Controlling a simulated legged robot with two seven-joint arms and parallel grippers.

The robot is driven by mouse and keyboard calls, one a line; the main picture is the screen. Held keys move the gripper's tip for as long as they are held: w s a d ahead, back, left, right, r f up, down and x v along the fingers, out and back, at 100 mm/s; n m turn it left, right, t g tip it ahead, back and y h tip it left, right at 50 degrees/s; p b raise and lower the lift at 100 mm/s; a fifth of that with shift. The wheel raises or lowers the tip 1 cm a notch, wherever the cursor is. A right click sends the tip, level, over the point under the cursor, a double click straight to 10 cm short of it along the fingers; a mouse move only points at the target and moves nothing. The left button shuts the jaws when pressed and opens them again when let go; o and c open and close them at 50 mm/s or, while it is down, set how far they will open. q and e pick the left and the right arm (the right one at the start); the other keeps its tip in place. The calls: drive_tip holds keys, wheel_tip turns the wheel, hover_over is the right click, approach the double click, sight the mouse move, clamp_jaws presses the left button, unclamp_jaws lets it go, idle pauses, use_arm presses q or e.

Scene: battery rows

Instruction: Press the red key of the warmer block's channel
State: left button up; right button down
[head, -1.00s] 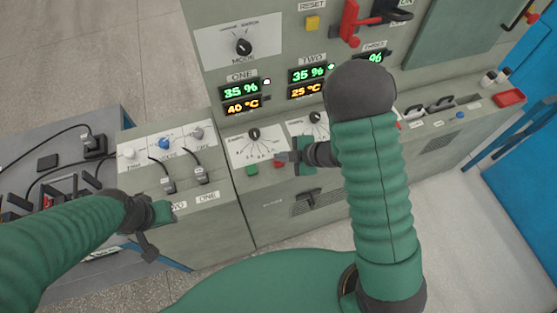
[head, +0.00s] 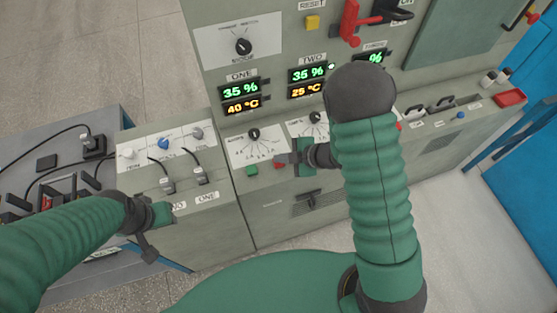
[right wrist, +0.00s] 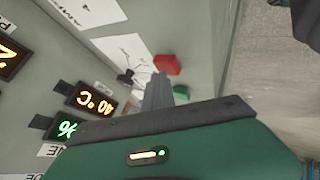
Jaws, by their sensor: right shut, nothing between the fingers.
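Channel ONE's display (head: 241,98) reads 35 % and 40 °C. Channel TWO's display (head: 307,83) reads 35 % and 25 °C. Channel THREE's display (head: 375,58) is mostly hidden by my right arm. Below ONE's dial are a green key (head: 251,170) and a red key (head: 280,164). My right gripper (head: 284,158) is shut and empty, its tips at the red key. In the right wrist view the red key (right wrist: 167,64) shows just beyond the fingertips (right wrist: 157,80); contact cannot be told. My left gripper (head: 161,213) is by the left cabinet; its jaws are unclear.
A left cabinet (head: 220,222) carries knobs and plugged cables. A red lever (head: 349,22) and a yellow reset button (head: 312,22) are on the upright panel. Floor is free at the lower right.

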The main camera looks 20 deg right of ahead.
drive_tip(key=shift+r+p, duration=0.85)
wheel_tip(320, 180, up, 5)
drive_tip(key=p, duration=0.5)
drive_tip(key=shift+r, duration=0.1)
drive_tip(key=shift+w+d, duration=0.1)
idle(0.4)
